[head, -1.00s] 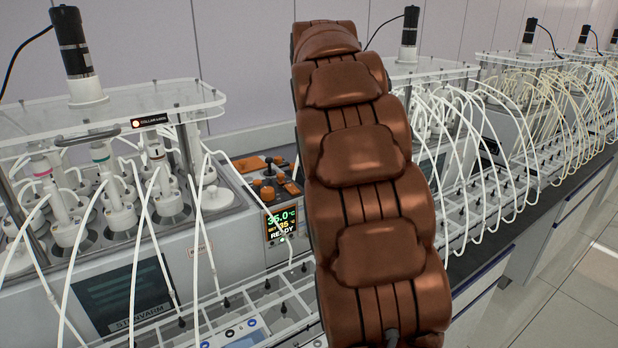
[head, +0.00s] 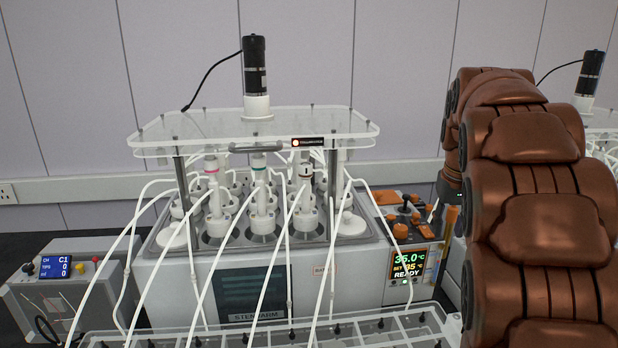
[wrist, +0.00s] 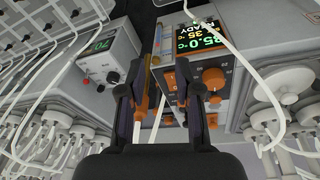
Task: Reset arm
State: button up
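My brown arm (head: 540,210) rises along the right side of the head view. My gripper is mostly or wholly hidden behind it there. In the wrist view my gripper (wrist: 158,92) shows two dark fingers spread apart, with a clear gap and nothing held between them. Beyond the fingertips is the reactor's control panel (wrist: 198,75), with its lit display and orange knobs. The same panel shows in the head view (head: 407,262), reading 35.0 °C and READY, just left of my arm.
The reactor bath (head: 265,285) holds several white-capped vessels under a clear plate (head: 255,128) with a black motor (head: 254,75). White tubes arc down to a clear rack (head: 270,335) in front. A small control box (head: 65,285) stands at left. The wall is behind.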

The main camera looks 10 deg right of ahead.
jog(key=s+a+f+n+g+y, duration=0.1)
jog(key=s+a+f, duration=0.3)
jog(key=s+a, duration=0.35)
jog(key=s+a+f+n+g, duration=0.1)
jog(key=s+a+f, duration=0.2)
jog(key=s+a, duration=0.45)
jog(key=s+a+f+n, duration=0.1)
jog(key=s+a+f, duration=0.3)
jog(key=s, duration=0.3)
jog(key=s+a+f+n+g, duration=0.1)
jog(key=s+a+f, duration=0.3)
jog(key=s, duration=0.3)
jog(key=shift+s+a+f+g+y, duration=0.15)
jog(key=shift+a+f+g+y, duration=0.2)
jog(key=shift+a, duration=0.35)
dwell(0.7)
